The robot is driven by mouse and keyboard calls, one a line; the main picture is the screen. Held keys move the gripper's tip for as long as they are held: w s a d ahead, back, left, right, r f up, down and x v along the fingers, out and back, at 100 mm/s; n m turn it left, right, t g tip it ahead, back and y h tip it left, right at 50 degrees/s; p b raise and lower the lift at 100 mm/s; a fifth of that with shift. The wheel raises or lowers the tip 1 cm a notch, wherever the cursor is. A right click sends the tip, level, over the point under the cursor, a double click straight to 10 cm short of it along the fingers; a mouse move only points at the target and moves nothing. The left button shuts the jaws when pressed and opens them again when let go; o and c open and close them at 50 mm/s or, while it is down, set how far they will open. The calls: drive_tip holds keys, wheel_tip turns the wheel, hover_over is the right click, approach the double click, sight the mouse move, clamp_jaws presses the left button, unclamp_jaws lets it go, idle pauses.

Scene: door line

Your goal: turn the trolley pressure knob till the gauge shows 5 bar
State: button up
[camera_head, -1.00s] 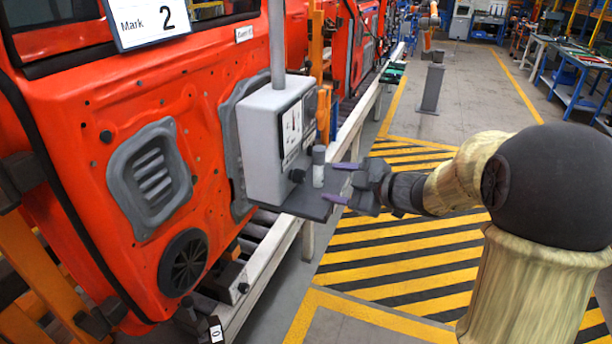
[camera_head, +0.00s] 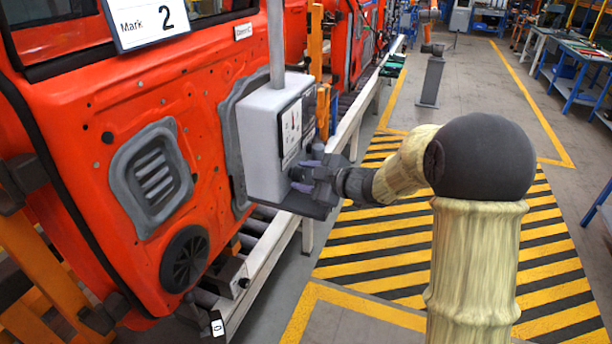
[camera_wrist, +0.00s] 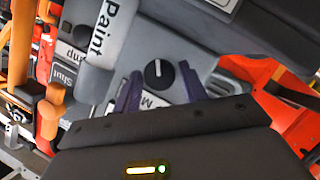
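A black round knob (camera_wrist: 158,73) with a white pointer mark sits on a grey face in the wrist view. My gripper (camera_wrist: 159,78) has its two purple fingers apart, one on each side of the knob, with gaps showing; I cannot tell whether they touch it. In the head view my gripper (camera_head: 302,176) is at the lower front of a grey box (camera_head: 262,150) on a post, and it hides the knob there. A white panel (camera_head: 291,128) with dark markings is on the box's front. No gauge reading can be made out.
An orange car door (camera_head: 80,140) stands close behind and left of the box. A dark shelf (camera_head: 306,207) juts out under the box. In the wrist view, a grey part lettered "Paint" (camera_wrist: 105,30) lies near the fingers.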

drive_tip(key=c, duration=0.6)
drive_tip(key=shift+r+m+p, duration=0.25)
drive_tip(key=shift+m+p, duration=0.05)
drive_tip(key=shift+p, duration=0.8)
drive_tip(key=shift+r+g+p, duration=0.1)
drive_tip(key=shift+g+p, duration=0.3)
drive_tip(key=shift+p, duration=0.7)
drive_tip(key=m+g+p, duration=0.1)
drive_tip(key=m+p, duration=0.1)
drive_tip(key=p, duration=0.3)
drive_tip(key=shift+w+r, duration=0.1)
drive_tip(key=shift+r, duration=0.05)
drive_tip(key=m+g+p, duration=0.1)
drive_tip(key=p, duration=0.5)
drive_tip(key=shift+w+d+m, duration=0.1)
drive_tip(key=shift+m, duration=0.2)
drive_tip(key=shift+f+m+g+p, duration=0.2)
drive_tip(key=shift+m+g+p, duration=0.1)
drive_tip(key=shift+p, duration=0.5)
drive_tip(key=shift+f+y+p, duration=0.15)
drive_tip(key=shift+y+p, duration=0.15)
drive_tip(key=shift+p, duration=0.05)
